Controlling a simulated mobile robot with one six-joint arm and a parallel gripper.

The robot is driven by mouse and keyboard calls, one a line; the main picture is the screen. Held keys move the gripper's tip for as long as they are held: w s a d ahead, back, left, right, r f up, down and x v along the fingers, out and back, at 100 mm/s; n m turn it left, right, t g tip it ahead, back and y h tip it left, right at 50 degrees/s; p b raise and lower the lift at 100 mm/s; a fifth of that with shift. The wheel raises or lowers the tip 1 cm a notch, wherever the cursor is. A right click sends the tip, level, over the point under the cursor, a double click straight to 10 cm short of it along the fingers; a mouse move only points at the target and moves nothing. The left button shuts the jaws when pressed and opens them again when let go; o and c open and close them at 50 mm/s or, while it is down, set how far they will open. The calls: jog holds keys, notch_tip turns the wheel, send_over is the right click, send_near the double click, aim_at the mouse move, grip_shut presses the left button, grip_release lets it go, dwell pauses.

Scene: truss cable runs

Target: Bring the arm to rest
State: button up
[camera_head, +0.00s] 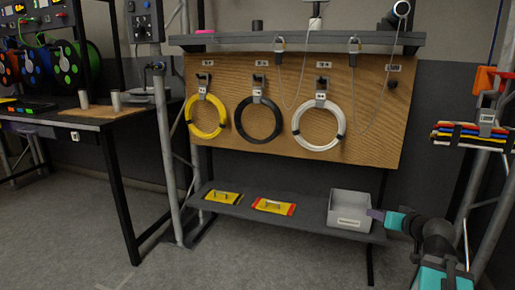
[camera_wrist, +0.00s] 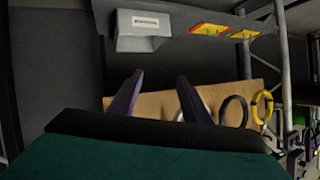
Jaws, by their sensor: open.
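My arm reaches in from the lower right of the head view. My gripper (camera_head: 378,215) points left, beside the right end of the low shelf and close to the grey bin (camera_head: 349,210). In the wrist view my gripper (camera_wrist: 158,92) shows two dark fingers spread wide apart with nothing between them. The wrist picture is upside down, with the bin (camera_wrist: 140,40) at the top and the wooden board (camera_wrist: 160,98) behind the fingers. I cannot tell whether the fingertips touch the bin in the head view.
The board (camera_head: 290,165) carries yellow (camera_head: 207,117), black (camera_head: 259,120) and white (camera_head: 319,125) cable coils. Yellow-and-red pieces (camera_head: 273,206) lie on the low shelf (camera_head: 260,216). A truss post (camera_head: 496,200) stands at the right near my arm. The floor (camera_head: 250,265) in front is clear.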

jog(key=s+a+f+g, duration=0.1)
jog(key=a+f+g, duration=0.1)
jog(key=a+f, duration=0.45)
jog(key=s+a+f+n+g+y, duration=0.1)
jog(key=a+f+g, duration=0.25)
jog(key=f, duration=0.65)
jog(key=s+a+f+g, duration=0.1)
jog(key=a+f, duration=0.5)
jog(key=f, duration=0.2)
jog(key=s+a+f+n+g+h, duration=0.1)
jog(key=s+a+f+g, duration=0.25)
jog(key=s+f, duration=0.4)
jog(key=s+a+f+g+h, duration=0.1)
jog(key=s+a+f+g, duration=0.3)
jog(key=f, duration=0.6)
jog(key=s+r+g+p, duration=0.2)
jog(key=s+r+p, duration=0.9)
jog(key=p, duration=0.9)
jog(key=s+a+r+g+p, duration=0.1)
jog(key=s+r+g+p, duration=0.1)
jog(key=s+r+p, duration=1)
jog(key=s+p, duration=0.3)
jog(key=p, duration=0.5)
jog(key=shift+s+p, duration=0.4)
jog(key=shift+d, duration=0.1)
